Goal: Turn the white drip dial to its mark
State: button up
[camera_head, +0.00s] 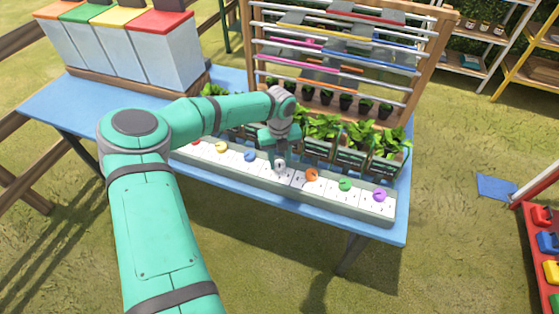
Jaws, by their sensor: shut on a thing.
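The white drip dial (280,166) sits on a long pale dial panel (333,207) near the front edge of the blue table. It is between the blue dial (250,156) and the orange dial (311,175). My gripper (280,158) points down from above and is shut on the white dial. My gripper hides the top and back of the dial. The white dial's mark is too small to make out, and which way the dial points cannot be told.
Yellow (221,147), green (345,185) and purple (379,195) dials share the panel. Potted seedlings (320,132) stand close behind it. A wooden rack (251,52) with coloured rods stands at the back. Lidded bins (160,57) stand at the back left. Grass lies free in front.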

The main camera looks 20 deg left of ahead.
aim_at(280, 163)
dwell(0.3)
jog(key=o, duration=1)
jog(key=shift+o, duration=0.2)
notch_tip(280, 163, up, 11)
jog(key=shift+f, duration=0.1)
